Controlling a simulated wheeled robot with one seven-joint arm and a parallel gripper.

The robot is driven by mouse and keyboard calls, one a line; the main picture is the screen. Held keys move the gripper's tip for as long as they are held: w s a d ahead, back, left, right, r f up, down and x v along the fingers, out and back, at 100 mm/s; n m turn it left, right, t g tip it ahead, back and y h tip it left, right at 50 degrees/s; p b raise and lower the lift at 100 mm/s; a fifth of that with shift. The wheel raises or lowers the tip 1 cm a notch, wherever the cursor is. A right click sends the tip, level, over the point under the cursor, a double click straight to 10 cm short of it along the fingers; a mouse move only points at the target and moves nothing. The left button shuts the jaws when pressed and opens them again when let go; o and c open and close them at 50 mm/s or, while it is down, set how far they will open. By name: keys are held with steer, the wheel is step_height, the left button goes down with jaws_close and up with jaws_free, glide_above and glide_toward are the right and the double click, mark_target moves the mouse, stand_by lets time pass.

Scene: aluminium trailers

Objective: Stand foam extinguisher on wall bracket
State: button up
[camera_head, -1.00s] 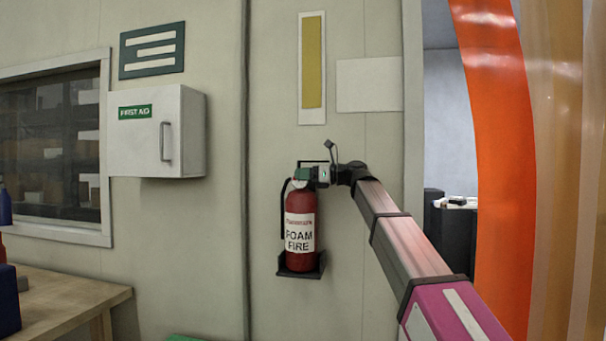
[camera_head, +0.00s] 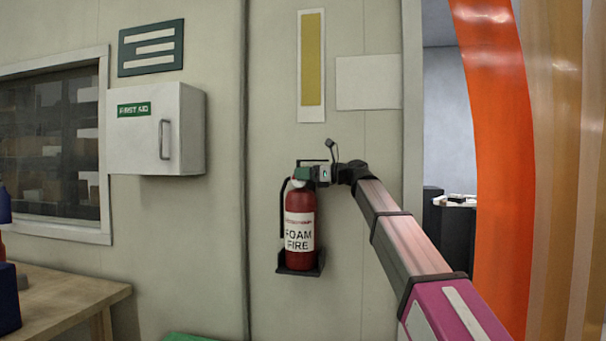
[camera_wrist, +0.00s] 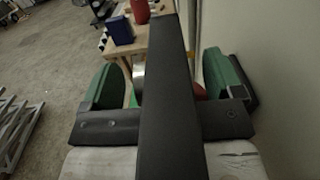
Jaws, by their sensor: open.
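The red foam extinguisher (camera_head: 299,222) stands upright on the dark wall bracket (camera_head: 300,264) in the head view, its base on the bracket's shelf. Its white label faces me and a dark hose runs down its left side. My gripper (camera_head: 309,173) is at the extinguisher's top, level with its neck and handle. In the wrist view my gripper (camera_wrist: 166,85) has its green fingers spread apart. A little red of the extinguisher (camera_wrist: 200,92) shows between them, mostly hidden behind the dark bar. Whether the fingers touch the extinguisher cannot be told.
A white first aid cabinet (camera_head: 156,130) juts from the wall at left. A wooden table (camera_head: 65,300) stands at lower left. An orange strip curtain (camera_head: 498,150) hangs in the doorway at right. The wall around the bracket is clear.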

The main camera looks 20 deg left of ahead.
steer(key=w+d, duration=0.1)
steer(key=d, duration=0.9)
steer(key=shift+r, duration=0.15)
steer(key=shift+w+d, duration=0.1)
